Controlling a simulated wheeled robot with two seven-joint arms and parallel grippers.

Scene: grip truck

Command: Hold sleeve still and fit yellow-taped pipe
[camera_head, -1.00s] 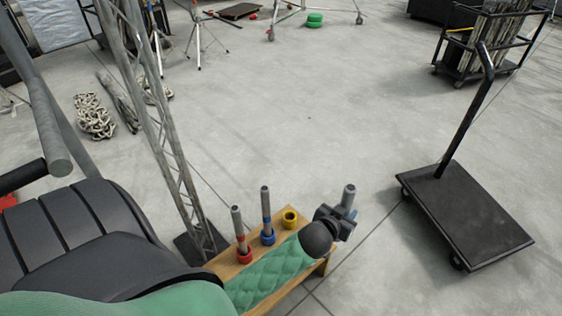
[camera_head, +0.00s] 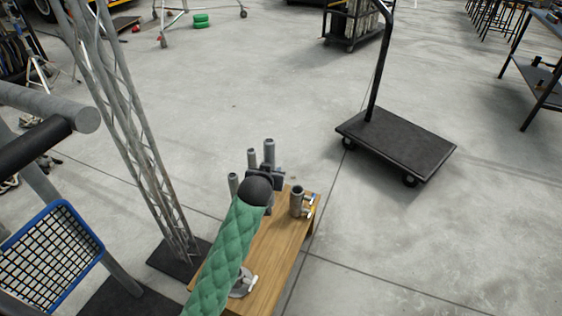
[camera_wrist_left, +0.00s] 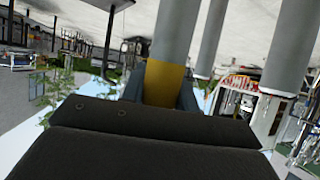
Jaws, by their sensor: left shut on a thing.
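My left gripper (camera_head: 266,177), on the green-sleeved arm, is shut on the yellow-taped pipe (camera_head: 269,153), a grey tube standing upright above it. In the left wrist view the yellow tape (camera_wrist_left: 165,82) shows right at the jaws. The sleeve (camera_head: 297,202), a short grey upright tube with a dark open top, stands on the wooden table (camera_head: 268,262) just right of the gripper. The pipe is apart from it. The pipe's lower end is hidden by the gripper and arm. My right gripper is not in view.
Two other grey pipes (camera_head: 252,160) (camera_head: 233,184) stand left of the held one; their bases are hidden. A metal fitting (camera_head: 243,284) sits near the arm. A lattice truss (camera_head: 135,130) stands left. A black trolley (camera_head: 396,140) stands behind right; open floor lies between.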

